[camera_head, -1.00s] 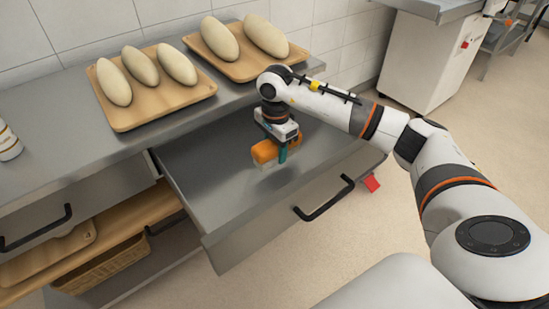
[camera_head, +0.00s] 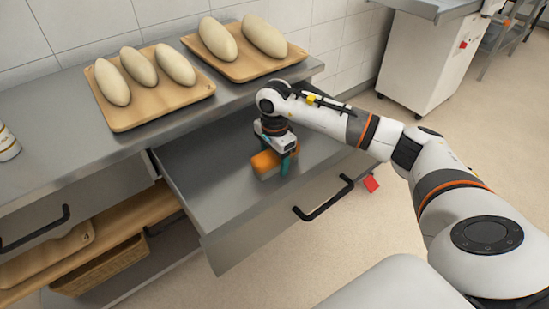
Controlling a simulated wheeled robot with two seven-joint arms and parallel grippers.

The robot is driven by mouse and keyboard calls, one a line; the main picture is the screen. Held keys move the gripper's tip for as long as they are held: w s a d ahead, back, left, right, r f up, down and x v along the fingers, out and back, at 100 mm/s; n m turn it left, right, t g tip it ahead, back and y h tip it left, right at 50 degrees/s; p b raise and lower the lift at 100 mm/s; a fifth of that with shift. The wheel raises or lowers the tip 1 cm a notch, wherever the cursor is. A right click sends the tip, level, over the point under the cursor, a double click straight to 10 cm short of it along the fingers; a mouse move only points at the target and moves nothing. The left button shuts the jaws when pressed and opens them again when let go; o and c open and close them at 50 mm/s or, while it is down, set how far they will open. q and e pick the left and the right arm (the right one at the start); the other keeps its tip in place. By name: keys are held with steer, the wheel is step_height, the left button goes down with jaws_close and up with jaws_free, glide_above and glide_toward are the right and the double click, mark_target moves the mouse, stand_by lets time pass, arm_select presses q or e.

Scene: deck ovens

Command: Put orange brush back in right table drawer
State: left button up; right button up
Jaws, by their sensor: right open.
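The orange brush (camera_head: 265,161) lies in the open right table drawer (camera_head: 205,187), on the drawer's floor as far as I can see. My right gripper (camera_head: 287,166) is inside the drawer, pointing down, with its teal fingers apart at the right end of the brush. The gripper hides part of the brush, and I cannot tell whether a finger touches it. The drawer's black handle (camera_head: 325,203) is on its front face. My left gripper is out of view.
Two wooden trays with loaves, the left tray (camera_head: 135,122) and the right tray (camera_head: 240,72), stand on the steel counter (camera_head: 60,115) above the drawer. A shut drawer with a handle (camera_head: 35,232) is at left. A wicker basket (camera_head: 100,266) sits on the shelf below.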

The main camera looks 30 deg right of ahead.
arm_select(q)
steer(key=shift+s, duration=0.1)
arm_select(e)
steer(key=shift+r, duration=0.4)
step_height(320, 180, up, 11)
steer(key=shift+r+p, duration=0.1)
steer(key=shift+p, duration=0.35)
steer(key=shift+r, duration=0.15)
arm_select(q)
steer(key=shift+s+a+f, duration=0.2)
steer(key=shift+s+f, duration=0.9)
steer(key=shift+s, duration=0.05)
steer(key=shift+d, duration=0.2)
